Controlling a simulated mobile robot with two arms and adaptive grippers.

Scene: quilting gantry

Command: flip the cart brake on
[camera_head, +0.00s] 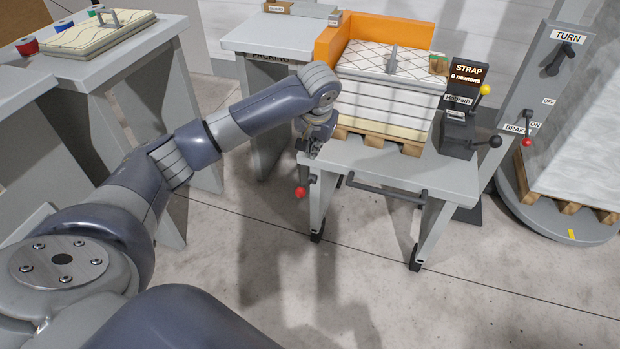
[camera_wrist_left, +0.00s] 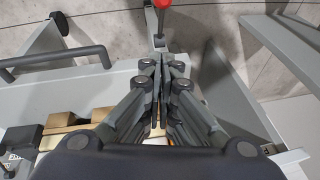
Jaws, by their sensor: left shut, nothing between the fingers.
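The grey cart (camera_head: 450,178) on wheels stands in the middle of the head view. A lever with a red ball, the cart brake (camera_head: 301,192), hangs down at its near left corner. The ball also shows at the top edge of the left wrist view (camera_wrist_left: 162,4). My left gripper (camera_head: 306,158) is just above the lever, at the cart's left corner. In the left wrist view its fingers (camera_wrist_left: 157,62) are together and empty, with the lever beyond their tips. Whether they touch the lever cannot be told. My right gripper is not in view.
A pallet (camera_head: 378,139) with stacked quilted pads and an orange panel stands on the cart. The strap device (camera_head: 459,125) is at its right. A push bar (camera_head: 385,190) runs along the cart's front. The turn panel (camera_head: 545,90) with another red-balled lever stands further right.

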